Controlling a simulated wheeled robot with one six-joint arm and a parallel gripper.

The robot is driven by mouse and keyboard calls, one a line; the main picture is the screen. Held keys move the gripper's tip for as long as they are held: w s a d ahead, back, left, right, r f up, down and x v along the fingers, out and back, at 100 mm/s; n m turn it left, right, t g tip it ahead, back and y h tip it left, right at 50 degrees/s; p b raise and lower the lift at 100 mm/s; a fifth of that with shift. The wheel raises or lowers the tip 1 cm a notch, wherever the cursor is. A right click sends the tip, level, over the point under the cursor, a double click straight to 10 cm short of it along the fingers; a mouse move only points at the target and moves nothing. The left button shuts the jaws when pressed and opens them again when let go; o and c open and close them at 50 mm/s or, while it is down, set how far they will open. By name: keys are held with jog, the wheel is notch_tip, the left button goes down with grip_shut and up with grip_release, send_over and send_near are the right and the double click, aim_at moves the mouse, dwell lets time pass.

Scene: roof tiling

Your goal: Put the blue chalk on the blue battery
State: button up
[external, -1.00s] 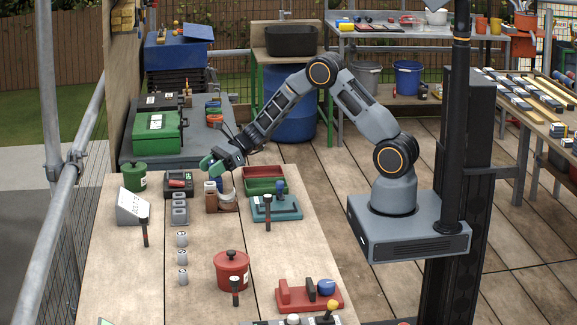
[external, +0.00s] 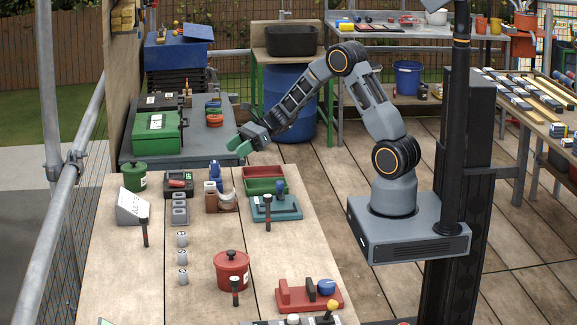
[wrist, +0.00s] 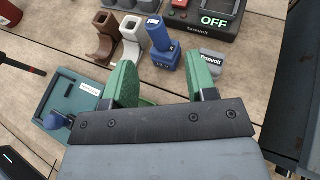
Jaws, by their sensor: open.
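A blue upright stack stands at the back of the work table. Its upper part looks like the blue chalk (external: 214,169), a bottle shape, and its lower part like the blue battery (external: 219,185). The chalk seems to rest upright on the battery; the exact contact is too small to tell. In the wrist view the blue chalk (wrist: 156,28) and the blue battery (wrist: 167,57) show beyond the fingertips. My gripper (external: 244,143) is open and empty, above and behind the stack, apart from it. Its green fingers also show in the wrist view (wrist: 158,62).
Beside the stack stand white (wrist: 131,42) and brown (wrist: 100,42) hooked pieces. A charger (external: 179,184) and grey batteries (external: 180,206) are close on the left. A red-and-green tray (external: 264,182) and teal tool (external: 276,208) are on the right. The air around my gripper is clear.

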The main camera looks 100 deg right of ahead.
jog(key=s+a+r+n+g, duration=0.3)
jog(key=s+a+n+g, duration=0.1)
jog(key=a+n, duration=0.5)
jog(key=s+a+r+n+g, duration=0.2)
jog(key=s+a+n+g, duration=0.4)
jog(key=a, duration=0.5)
jog(key=s+a+r+n+h, duration=0.1)
jog(key=s+a+n+h, duration=0.1)
jog(key=n, duration=0.6)
jog(key=s+a+r+n+t+h, duration=0.1)
jog(key=s+a+n+h, duration=0.1)
jog(key=s+n+h, duration=0.2)
jog(key=s+n, duration=0.3)
jog(key=shift+s+a+n, duration=0.15)
jog(key=shift+a+n, duration=0.1)
jog(key=shift+n, duration=0.15)
jog(key=shift+r+p, duration=0.35)
jog(key=shift+r, duration=0.05)
